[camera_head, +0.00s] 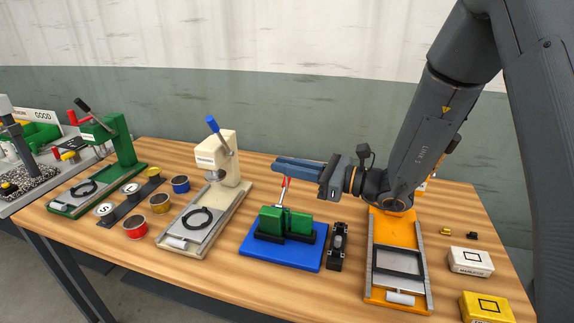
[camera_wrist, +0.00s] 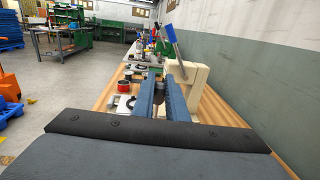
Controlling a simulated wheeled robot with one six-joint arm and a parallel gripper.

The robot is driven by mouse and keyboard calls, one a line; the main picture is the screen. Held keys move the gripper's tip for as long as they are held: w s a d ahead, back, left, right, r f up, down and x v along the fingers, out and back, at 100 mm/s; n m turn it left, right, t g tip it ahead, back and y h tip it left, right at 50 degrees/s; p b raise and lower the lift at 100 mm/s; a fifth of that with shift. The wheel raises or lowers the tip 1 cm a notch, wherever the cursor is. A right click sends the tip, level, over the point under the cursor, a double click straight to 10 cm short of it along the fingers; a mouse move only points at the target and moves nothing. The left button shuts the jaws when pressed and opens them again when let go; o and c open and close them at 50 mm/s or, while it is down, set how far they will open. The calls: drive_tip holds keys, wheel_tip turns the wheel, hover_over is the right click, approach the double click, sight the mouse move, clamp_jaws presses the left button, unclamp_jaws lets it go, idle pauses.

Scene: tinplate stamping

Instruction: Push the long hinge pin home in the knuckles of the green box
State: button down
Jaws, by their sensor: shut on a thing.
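The green box (camera_head: 285,222) stands in black holders on a blue base plate (camera_head: 280,255), in the middle of the bench in the head view. A thin red and pale rod (camera_head: 283,190) rises, slightly tilted, from the top of the box to my gripper (camera_head: 282,167). My gripper lies level above the box with its blue fingers pointing left, shut on the rod's upper end. I cannot tell whether this rod is the long hinge pin. The knuckles are too small to make out. In the wrist view the fingers (camera_wrist: 162,100) show a narrow gap, and the rod is hidden.
A cream press (camera_head: 218,160) with a blue-tipped lever stands left of the box. A black rack (camera_head: 338,245) stands close right of the blue plate, then an orange fixture (camera_head: 378,278). Several tins and a green press (camera_head: 110,150) are farther left. Yellow and white boxes lie right.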

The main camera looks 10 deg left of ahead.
sight(287, 183)
drive_tip(key=shift+f, duration=0.1)
drive_tip(key=shift+f+b, duration=1.55)
drive_tip(key=shift+f, duration=0.9)
drive_tip(key=shift+f+b, duration=1)
drive_tip(key=shift+f, duration=0.9)
idle(1.3)
drive_tip(key=c, duration=1.7)
unclamp_jaws()
drive_tip(key=shift+s+d+b, duration=0.25)
drive_tip(key=shift+d+b, duration=0.1)
drive_tip(key=shift+d, duration=0.95)
drive_tip(key=shift+s+d+b, duration=0.25)
drive_tip(key=shift+d+b, duration=0.05)
drive_tip(key=shift+d, duration=0.95)
drive_tip(key=shift+s+d+b, duration=0.25)
drive_tip(key=shift+d+b, duration=0.1)
drive_tip(key=shift+d, duration=0.95)
